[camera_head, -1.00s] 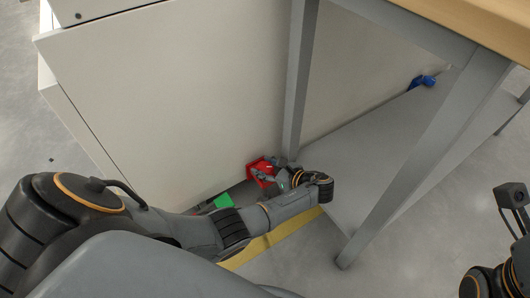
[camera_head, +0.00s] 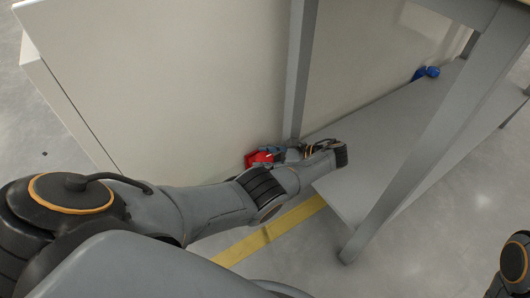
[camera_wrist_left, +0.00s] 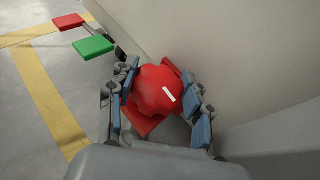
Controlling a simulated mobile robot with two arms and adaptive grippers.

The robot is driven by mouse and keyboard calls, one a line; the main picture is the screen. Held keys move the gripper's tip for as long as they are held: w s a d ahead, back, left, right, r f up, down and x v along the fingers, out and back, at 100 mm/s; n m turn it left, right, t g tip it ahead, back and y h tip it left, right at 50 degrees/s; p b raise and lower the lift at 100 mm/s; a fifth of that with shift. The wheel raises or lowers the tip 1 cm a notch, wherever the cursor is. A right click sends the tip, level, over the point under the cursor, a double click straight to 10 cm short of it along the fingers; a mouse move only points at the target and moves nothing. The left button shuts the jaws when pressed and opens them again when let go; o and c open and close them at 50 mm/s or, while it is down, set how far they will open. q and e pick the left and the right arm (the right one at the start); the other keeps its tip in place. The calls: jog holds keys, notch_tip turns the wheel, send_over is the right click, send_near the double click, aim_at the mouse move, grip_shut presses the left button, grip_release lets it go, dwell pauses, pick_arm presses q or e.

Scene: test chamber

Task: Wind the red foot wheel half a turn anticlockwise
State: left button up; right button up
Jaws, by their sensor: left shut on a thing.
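The red foot wheel (camera_head: 259,159) is low at the base of the pale cabinet, beside a grey table leg, partly hidden by my gripper in the head view. In the left wrist view the wheel (camera_wrist_left: 152,88) is a lobed red knob with a short white mark, in front of a red plate. My left gripper (camera_wrist_left: 162,108) is shut on it, with blue-padded fingers on both sides. My right gripper is out of view; only part of that arm shows at the lower right.
A green block (camera_wrist_left: 94,46) and a red block (camera_wrist_left: 68,21) stick out beside the cabinet (camera_head: 160,80). A grey low shelf (camera_head: 370,160) and table leg (camera_head: 297,70) stand close to my left arm. A blue object (camera_head: 426,73) is farther back. Yellow tape (camera_head: 270,232) marks the floor.

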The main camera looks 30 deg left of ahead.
aim_at(264, 158)
pick_arm(q)
jog(key=shift+s+a, duration=0.1)
jog(key=o, duration=1.2)
jog(key=shift+f, duration=0.1)
jog(key=shift+r, duration=5.05)
jog(key=shift+f, duration=0.1)
